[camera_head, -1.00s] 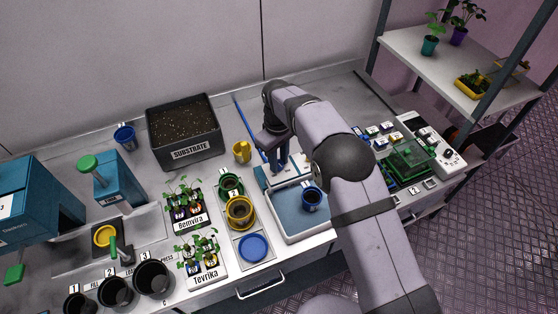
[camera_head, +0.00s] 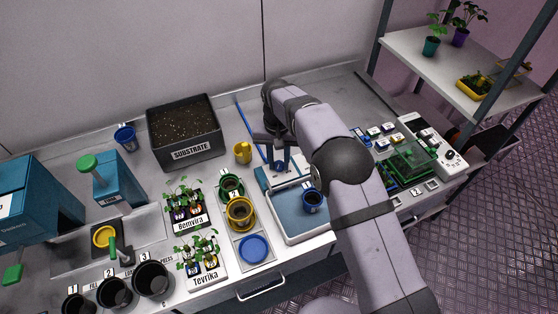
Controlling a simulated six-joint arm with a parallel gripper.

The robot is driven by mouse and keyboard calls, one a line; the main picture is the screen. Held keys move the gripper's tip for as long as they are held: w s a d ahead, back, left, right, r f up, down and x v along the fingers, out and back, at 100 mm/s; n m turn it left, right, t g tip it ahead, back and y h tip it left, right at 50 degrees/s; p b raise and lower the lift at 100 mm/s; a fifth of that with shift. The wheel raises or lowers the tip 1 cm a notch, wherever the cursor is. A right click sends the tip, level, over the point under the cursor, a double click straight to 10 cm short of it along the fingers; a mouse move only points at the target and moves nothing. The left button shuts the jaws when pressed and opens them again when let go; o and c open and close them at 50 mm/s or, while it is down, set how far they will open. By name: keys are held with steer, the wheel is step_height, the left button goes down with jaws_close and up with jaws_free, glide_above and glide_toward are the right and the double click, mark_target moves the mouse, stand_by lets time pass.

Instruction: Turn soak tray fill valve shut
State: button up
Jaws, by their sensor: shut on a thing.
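The soak tray (camera_head: 284,228) is a white-rimmed tray with blue water-like fill, at the front middle of the bench. A blue pot stands in it at its right side. At the tray's back edge is a white and blue fitting with the fill valve (camera_head: 280,167), whose blue handle shows only in part. My gripper (camera_head: 279,160) points down over the valve and is shut on its handle. The fingertips are small and partly hidden, so the handle's exact angle cannot be told.
A yellow cup (camera_head: 242,152) stands left of my gripper, near a blue rod (camera_head: 248,130). The substrate box (camera_head: 184,149) is further left. Plant trays (camera_head: 205,277) and pots (camera_head: 240,213) line the tray's left. A green electronics rack (camera_head: 405,165) stands at right.

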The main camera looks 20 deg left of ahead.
mark_target(278, 164)
steer(key=shift+r+m, duration=0.1)
steer(key=shift+m, duration=0.5)
steer(key=o, duration=1)
steer(key=shift+o, duration=0.2)
step_height(278, 164, up, 7)
steer(key=shift+a+f+b, duration=0.1)
steer(key=shift+b, duration=1.05)
steer(key=shift+r, duration=0.3)
